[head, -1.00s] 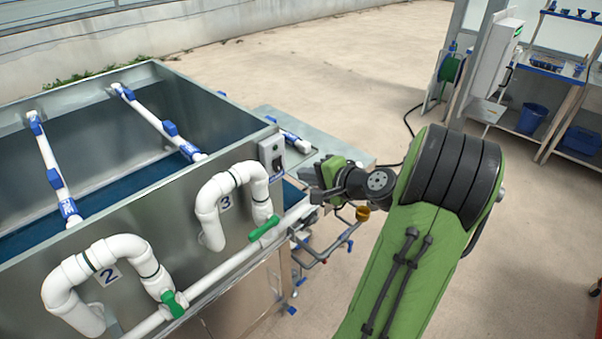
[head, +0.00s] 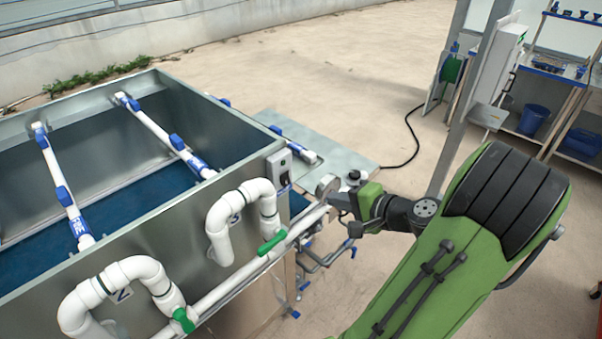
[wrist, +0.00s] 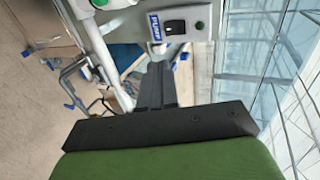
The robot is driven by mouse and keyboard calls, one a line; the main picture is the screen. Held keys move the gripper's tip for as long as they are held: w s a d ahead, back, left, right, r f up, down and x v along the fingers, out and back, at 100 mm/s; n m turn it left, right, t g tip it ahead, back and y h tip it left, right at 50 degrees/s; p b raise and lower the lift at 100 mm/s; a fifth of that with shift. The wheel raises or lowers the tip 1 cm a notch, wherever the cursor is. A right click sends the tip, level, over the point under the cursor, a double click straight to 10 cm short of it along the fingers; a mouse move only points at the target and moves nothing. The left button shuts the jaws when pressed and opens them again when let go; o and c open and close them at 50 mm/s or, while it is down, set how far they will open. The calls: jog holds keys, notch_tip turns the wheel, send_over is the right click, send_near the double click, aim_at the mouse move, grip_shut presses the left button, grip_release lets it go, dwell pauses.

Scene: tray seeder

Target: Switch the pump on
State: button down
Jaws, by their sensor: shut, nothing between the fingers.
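The pump's switch box (head: 278,170) is a grey box on the corner of the metal tank. In the wrist view it shows at the top, with a black rocker switch (wrist: 174,27), a blue label (wrist: 156,27) and a small green lamp or button (wrist: 199,25). I cannot tell the rocker's position. My gripper (wrist: 157,72) is shut and empty, its dark fingers pointing toward the box below the rocker in the picture, apparently apart from it. In the head view my gripper (head: 338,199) is right of and below the box.
The metal tank (head: 183,245) carries white pipes (head: 126,276) with green valve handles (head: 272,243) close to the box's left. Thin pipework (head: 318,262) hangs below my gripper. A flat grey plate (head: 330,150) lies behind.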

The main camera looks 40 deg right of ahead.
send_near(287, 184)
jog(key=x, duration=0.6)
jog(key=shift+w+f+p, duration=0.15)
jog(key=shift+p, duration=0.25)
jog(key=shift+w+d, duration=0.1)
jog(key=shift+w+f+b, duration=0.2)
jog(key=shift+b, duration=0.1)
jog(key=shift+r, duration=0.15)
